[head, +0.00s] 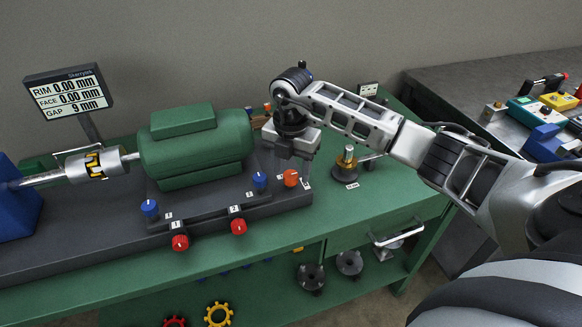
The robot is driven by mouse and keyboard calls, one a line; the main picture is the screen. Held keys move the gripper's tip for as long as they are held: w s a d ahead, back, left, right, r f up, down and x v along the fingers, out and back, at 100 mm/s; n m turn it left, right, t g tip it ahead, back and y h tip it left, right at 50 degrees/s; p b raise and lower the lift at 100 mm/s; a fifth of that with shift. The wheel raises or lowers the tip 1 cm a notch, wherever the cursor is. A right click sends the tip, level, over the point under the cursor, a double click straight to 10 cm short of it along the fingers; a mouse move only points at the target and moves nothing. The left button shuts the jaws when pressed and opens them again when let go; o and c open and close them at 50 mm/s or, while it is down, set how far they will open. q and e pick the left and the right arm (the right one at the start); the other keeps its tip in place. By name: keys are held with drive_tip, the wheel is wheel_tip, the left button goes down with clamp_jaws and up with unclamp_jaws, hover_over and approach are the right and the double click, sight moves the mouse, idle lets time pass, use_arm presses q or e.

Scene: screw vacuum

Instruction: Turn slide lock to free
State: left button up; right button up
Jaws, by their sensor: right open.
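No part carries a readable slide lock label. An orange knob (291,178) sits at the right end of the dark machine base (285,204), with a small white tag beside it. My right gripper (292,163) points down just above and behind this knob. It is open, with its fingertips small and partly hidden, and I cannot tell whether it touches the knob. The green motor (196,145) stands on the base to the left. Blue knobs (260,180) and red knobs (239,227) sit along the base. My left gripper is out of view.
A gauge display (69,92) reads RIM 0.00, FACE 0.00 and GAP 9 mm. A grey table (470,90) with coloured parts is at the right.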

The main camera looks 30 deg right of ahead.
drive_tip(key=shift+f, duration=0.5)
drive_tip(key=c, duration=1)
drive_tip(key=shift+o, duration=0.2)
